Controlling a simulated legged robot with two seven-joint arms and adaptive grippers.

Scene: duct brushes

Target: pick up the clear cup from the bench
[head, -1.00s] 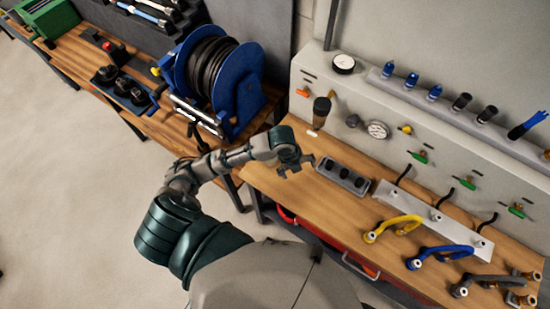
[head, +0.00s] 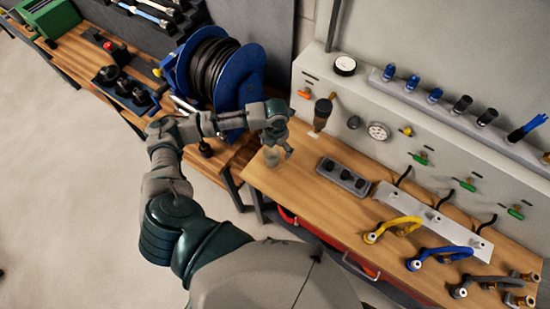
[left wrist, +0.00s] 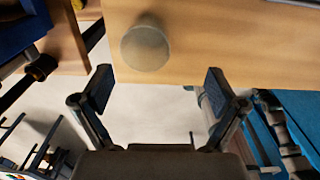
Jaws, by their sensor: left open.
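The clear cup (head: 271,157) stands at the near left corner of the wooden bench, just below my left gripper (head: 279,150) in the head view. In the left wrist view the cup (left wrist: 146,46) is a round, greyish, see-through shape close to the bench edge. My left gripper (left wrist: 158,90) is open there, its two fingers wide apart with nothing between them. The cup lies beyond the fingertips, a little left of the middle of the gap. My right gripper is not in view.
The bench top (head: 295,182) is bare right of the cup up to a grey block with dark knobs (head: 343,178). A dark-topped brush (head: 322,112) stands behind the cup. A blue hose reel (head: 225,70) is on the left bench. Yellow and blue hoses (head: 395,228) lie to the right.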

